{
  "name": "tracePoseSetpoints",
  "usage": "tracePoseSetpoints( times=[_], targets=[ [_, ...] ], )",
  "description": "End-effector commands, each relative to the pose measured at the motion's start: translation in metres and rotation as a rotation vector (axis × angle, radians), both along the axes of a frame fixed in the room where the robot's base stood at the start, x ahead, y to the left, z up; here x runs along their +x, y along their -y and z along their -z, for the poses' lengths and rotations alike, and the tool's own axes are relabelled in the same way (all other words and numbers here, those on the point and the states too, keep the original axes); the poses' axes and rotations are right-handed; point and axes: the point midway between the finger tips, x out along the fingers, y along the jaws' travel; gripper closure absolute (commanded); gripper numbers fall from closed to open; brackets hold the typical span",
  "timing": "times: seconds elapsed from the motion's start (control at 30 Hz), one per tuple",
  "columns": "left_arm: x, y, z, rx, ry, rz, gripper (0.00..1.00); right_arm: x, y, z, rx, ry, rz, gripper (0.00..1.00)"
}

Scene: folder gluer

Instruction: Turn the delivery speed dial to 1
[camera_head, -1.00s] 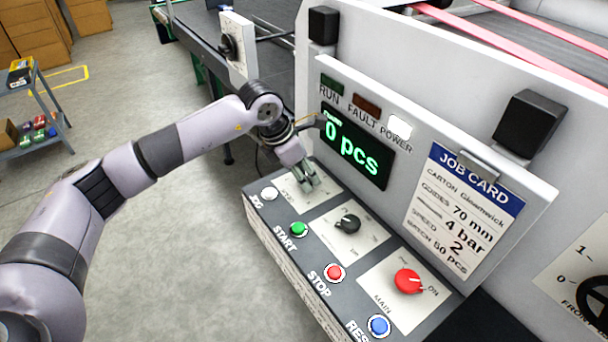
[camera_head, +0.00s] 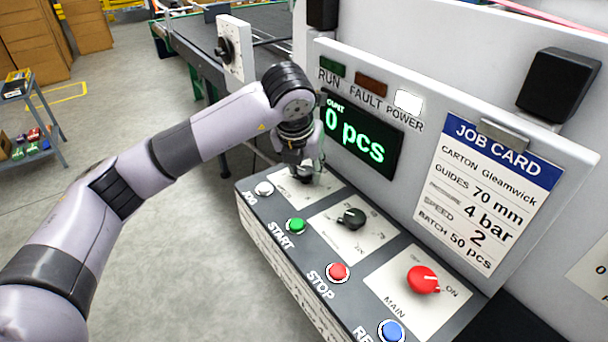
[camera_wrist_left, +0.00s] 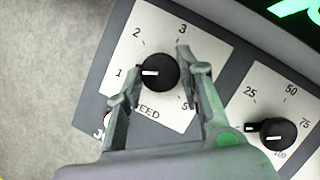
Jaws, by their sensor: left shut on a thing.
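In the left wrist view a round black dial (camera_wrist_left: 160,74) sits on a white plate marked 1, 2, 3 and 5. Its label is partly covered and ends in "EED". The dial's white pointer line points left, toward the 1. My left gripper (camera_wrist_left: 157,76) has its two fingers on either side of this dial and is shut on it. In the head view my left gripper (camera_head: 303,176) reaches down onto the top-left plate of the control panel and hides most of the dial. My right gripper is not in view.
The panel has a second black dial (camera_head: 351,218), a red main switch (camera_head: 423,280), green (camera_head: 296,226), red (camera_head: 338,272) and blue (camera_head: 391,331) buttons. The display (camera_head: 357,143) stands close behind the gripper. Another black knob (camera_head: 222,50) is on a plate by the conveyor.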

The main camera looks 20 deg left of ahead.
Motion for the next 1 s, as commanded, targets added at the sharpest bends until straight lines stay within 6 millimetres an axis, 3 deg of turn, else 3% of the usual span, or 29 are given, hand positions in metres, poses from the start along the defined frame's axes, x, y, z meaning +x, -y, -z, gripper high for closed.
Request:
tracePoseSetpoints(
  times=[0.2, 0.8, 0.83, 1.0],
  targets=[
    [0.0004, 0.0012, 0.0003, -0.001, 0.002, -0.085, 0.94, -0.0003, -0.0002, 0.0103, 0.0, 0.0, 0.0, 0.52],
    [0.0004, 0.0009, -0.0011, -0.001, 0.001, -0.125, 0.94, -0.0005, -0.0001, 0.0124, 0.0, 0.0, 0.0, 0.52],
    [0.0004, 0.0009, -0.0012, -0.001, 0.001, -0.125, 0.65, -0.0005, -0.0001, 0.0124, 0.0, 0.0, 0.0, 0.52],
    [0.0003, 0.0009, -0.0009, -0.002, 0.001, -0.124, 0.53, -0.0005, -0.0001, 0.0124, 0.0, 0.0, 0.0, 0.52]
  ],
)
